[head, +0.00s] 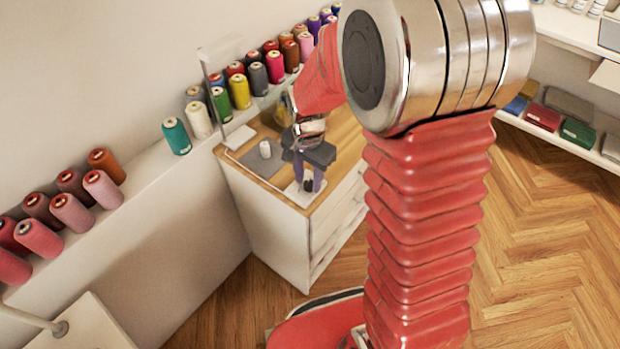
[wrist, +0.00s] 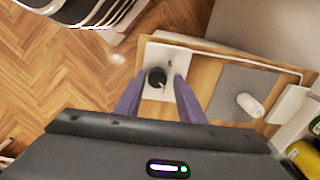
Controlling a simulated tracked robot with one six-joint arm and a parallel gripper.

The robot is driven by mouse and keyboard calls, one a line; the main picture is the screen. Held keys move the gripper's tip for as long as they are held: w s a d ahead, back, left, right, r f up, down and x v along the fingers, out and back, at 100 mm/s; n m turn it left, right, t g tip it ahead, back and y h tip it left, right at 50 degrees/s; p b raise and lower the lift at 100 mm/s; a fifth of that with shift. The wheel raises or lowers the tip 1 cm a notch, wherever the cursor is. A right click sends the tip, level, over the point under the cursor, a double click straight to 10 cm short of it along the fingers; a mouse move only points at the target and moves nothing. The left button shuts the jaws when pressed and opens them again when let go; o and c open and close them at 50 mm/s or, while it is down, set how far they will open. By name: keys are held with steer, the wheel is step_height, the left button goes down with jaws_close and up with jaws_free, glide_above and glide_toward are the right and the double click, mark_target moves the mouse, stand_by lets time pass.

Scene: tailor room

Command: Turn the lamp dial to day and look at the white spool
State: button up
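The lamp dial is a black round knob (wrist: 157,76) with a pale pointer mark, on a white plate (wrist: 152,57) at the cabinet top's edge. My gripper (wrist: 158,90) is open in the wrist view, its two purple fingers apart on either side of the dial. I cannot tell whether they touch it. In the head view my gripper (head: 308,182) is over the cabinet's front corner. The white spool (wrist: 250,105) lies on a grey mat (wrist: 232,80) to the right in the wrist view. It also shows in the head view (head: 265,149), left of my gripper. The dial's setting is not readable.
The wooden-topped white cabinet (head: 262,199) stands against a ledge with coloured thread spools, including a cream one (head: 199,119). Shelves with folded cloth (head: 543,117) stand at right. The wooden floor between is clear.

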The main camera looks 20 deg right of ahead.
mark_target(309, 183)
steer(key=shift+o, duration=0.7)
steer(key=shift+s+f, duration=0.1)
step_height(309, 183, up, 14)
stand_by(0.4)
